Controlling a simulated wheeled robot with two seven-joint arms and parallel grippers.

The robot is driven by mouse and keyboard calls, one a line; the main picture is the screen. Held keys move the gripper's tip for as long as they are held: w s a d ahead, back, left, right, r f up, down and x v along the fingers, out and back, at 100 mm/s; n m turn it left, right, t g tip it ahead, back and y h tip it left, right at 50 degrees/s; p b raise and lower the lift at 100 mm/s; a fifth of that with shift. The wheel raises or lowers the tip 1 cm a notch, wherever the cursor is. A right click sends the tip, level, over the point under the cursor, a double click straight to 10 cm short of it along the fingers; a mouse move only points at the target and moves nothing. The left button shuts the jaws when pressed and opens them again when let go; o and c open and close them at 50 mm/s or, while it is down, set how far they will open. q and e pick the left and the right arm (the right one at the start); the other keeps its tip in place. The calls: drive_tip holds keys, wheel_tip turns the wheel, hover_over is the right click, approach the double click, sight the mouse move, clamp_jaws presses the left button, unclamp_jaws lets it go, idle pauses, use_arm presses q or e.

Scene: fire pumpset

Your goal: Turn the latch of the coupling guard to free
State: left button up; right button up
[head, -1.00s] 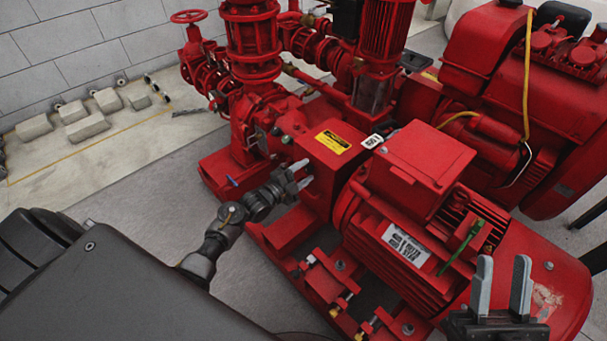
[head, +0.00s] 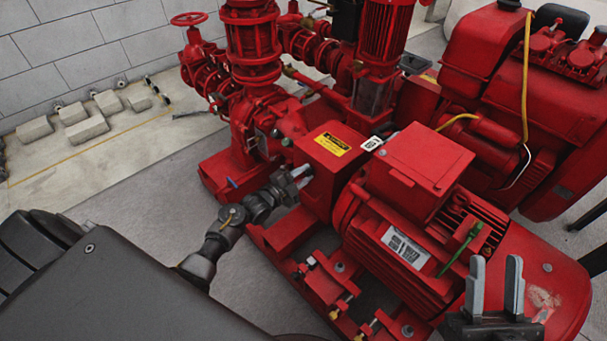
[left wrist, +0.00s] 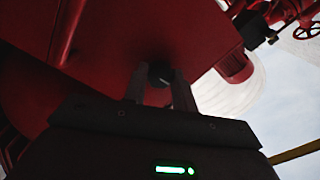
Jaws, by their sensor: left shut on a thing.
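The red coupling guard (head: 318,160) carries a yellow warning label and stands between pump and motor. Its latch is a small dark knob (left wrist: 160,73) on the red face in the left wrist view. My left gripper (head: 303,176) is at the left side of the guard in the head view. The same gripper (left wrist: 160,88) is shut on the latch, with a finger on each side of it. In the head view the latch is hidden by the fingers. My right gripper (head: 494,285) is open and empty, in front of the motor's right end.
The red motor (head: 415,225) stands right of the guard on a red base frame. A red pump (head: 255,110) with pipes and a handwheel (head: 188,18) is behind on the left. A red engine (head: 500,85) fills the back right.

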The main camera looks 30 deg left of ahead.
use_arm(q)
drive_tip(key=shift+n+p, duration=0.4)
drive_tip(key=shift+n, duration=0.3)
drive_tip(key=n+p, duration=0.2)
drive_tip(key=n, duration=0.2)
drive_tip(key=shift+n, duration=0.3)
use_arm(e)
drive_tip(key=a+f+n+g+h, duration=0.1)
drive_tip(key=a+f+g, duration=0.2)
drive_tip(key=f+g, duration=0.15)
use_arm(q)
drive_tip(key=n+p, duration=0.2)
drive_tip(key=n, duration=0.2)
drive_tip(key=n+p, duration=0.1)
drive_tip(key=n, duration=0.4)
drive_tip(key=shift+n+p, duration=0.45)
drive_tip(key=shift+n, duration=0.75)
use_arm(e)
drive_tip(key=d+f+m+g+h, duration=0.2)
drive_tip(key=d+f+g+h, duration=0.5)
drive_tip(key=f, duration=0.5)
drive_tip(key=shift+d+f+m+g+h, duration=0.3)
drive_tip(key=shift+d+m+g, duration=0.15)
drive_tip(key=shift+g, duration=0.2)
drive_tip(key=shift+s+f, duration=0.1)
use_arm(q)
drive_tip(key=o, duration=1)
drive_tip(key=shift+s, duration=0.1)
